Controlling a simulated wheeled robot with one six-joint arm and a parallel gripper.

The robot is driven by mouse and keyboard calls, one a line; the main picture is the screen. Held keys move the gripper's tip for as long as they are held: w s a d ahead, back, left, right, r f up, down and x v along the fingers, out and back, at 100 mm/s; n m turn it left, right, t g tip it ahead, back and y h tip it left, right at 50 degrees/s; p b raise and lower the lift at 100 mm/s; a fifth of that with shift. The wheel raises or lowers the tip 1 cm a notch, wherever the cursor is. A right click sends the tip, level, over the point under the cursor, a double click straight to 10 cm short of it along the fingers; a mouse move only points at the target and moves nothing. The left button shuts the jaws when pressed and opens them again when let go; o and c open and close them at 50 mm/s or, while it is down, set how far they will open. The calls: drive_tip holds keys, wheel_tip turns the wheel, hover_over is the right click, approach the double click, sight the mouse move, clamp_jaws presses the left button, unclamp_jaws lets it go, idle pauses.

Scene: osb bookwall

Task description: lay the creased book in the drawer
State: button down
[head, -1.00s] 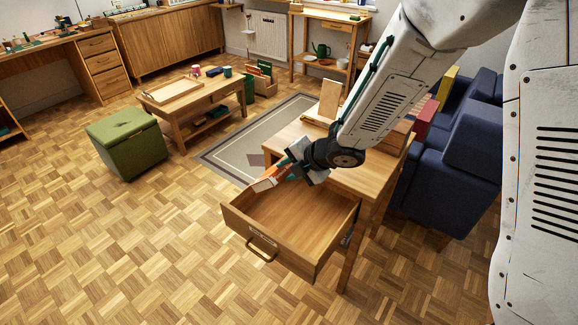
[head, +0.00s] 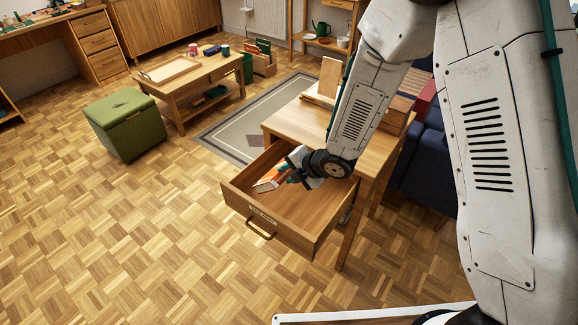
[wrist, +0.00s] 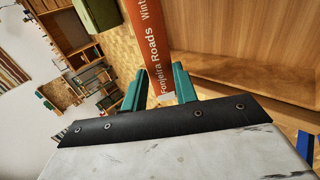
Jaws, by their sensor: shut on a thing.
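An orange book (head: 269,183) with white lettering on its spine is held in my gripper (head: 290,171). I cannot make out a crease. The open drawer (head: 284,233) sticks out from the wooden table, and its floor looks bare where it shows. The book is tilted, over the left back part of the drawer; I cannot tell whether it touches the drawer. The wrist view shows a wooden panel (wrist: 245,75) to the right of the book.
The wooden table (head: 300,122) carries a wooden stand (head: 329,80) and blocky wooden things. A green ottoman (head: 126,122) and a low table (head: 190,88) with a tray stand to the left. A dark blue sofa (head: 425,165) is to the right. The parquet in front is clear.

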wheel_tip(320, 180, down, 9)
idle(0.8)
drive_tip(key=shift+f, duration=0.1)
drive_tip(key=c, duration=1)
unclamp_jaws()
drive_tip(key=v, duration=0.9)
drive_tip(key=shift+s, duration=0.1)
